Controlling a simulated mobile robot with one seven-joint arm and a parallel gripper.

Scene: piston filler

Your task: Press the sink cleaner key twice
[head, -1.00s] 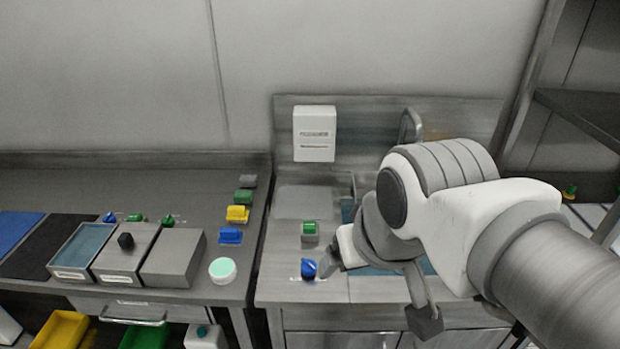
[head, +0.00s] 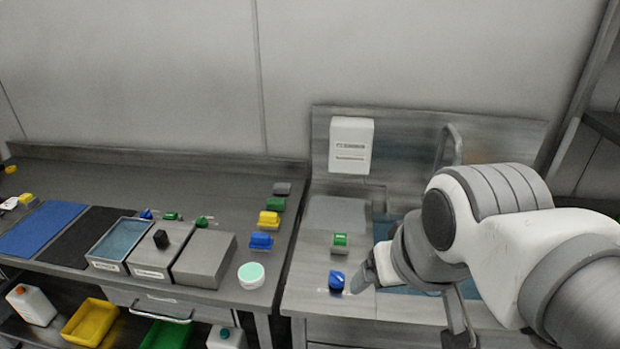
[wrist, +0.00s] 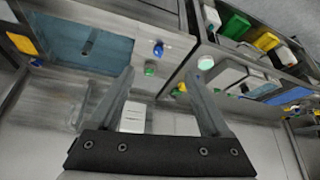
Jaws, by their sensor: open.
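On the steel sink counter stand a green-topped block (head: 340,241) and, nearer the front edge, a blue knob-like piece (head: 337,281) with a small label I cannot read. I cannot tell which one is the sink cleaner key. Both also show in the wrist view, the green piece (wrist: 150,68) and the blue piece (wrist: 158,48), beyond and between my fingertips. My gripper (wrist: 160,80) is open and empty. In the head view my gripper (head: 363,278) is just right of the blue piece, seemingly above the counter. The sink basin (head: 394,289) is partly hidden by my arm.
A white labelled dispenser (head: 351,145) hangs on the splashback. A curved tap (head: 449,147) stands behind my arm. The left bench holds grey boxes (head: 204,259), several coloured blocks and a round mint-topped piece (head: 251,275). A gap separates the bench from the sink counter.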

